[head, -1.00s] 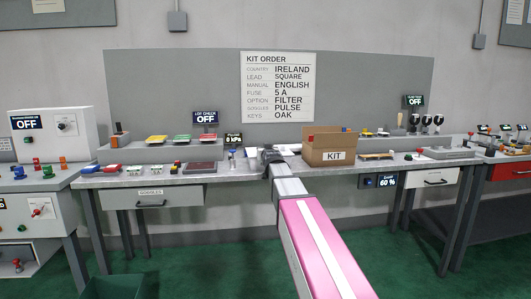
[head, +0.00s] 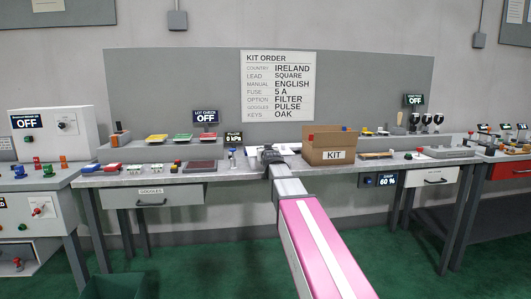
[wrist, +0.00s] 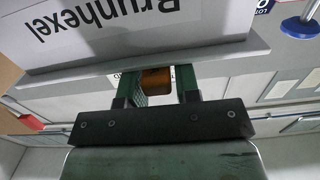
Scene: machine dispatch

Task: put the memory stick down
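My gripper (wrist: 160,84) is in the wrist view with its two green fingers a short way apart. A small orange-brown block (wrist: 155,79) fills most of the space between the fingertips and looks gripped; I take it for the memory stick. In the head view my gripper (head: 268,156) is low over the grey workbench (head: 228,172), just left of the open cardboard KIT box (head: 329,157). The memory stick cannot be made out in the head view. My own wrist and arm cover that spot.
A white box printed "Brunhexel" (wrist: 130,25) is close beyond the fingers in the wrist view. A blue round-based stand (wrist: 300,27) is at the upper right there. A dark flat pad (head: 201,166) and several small parts lie left on the bench.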

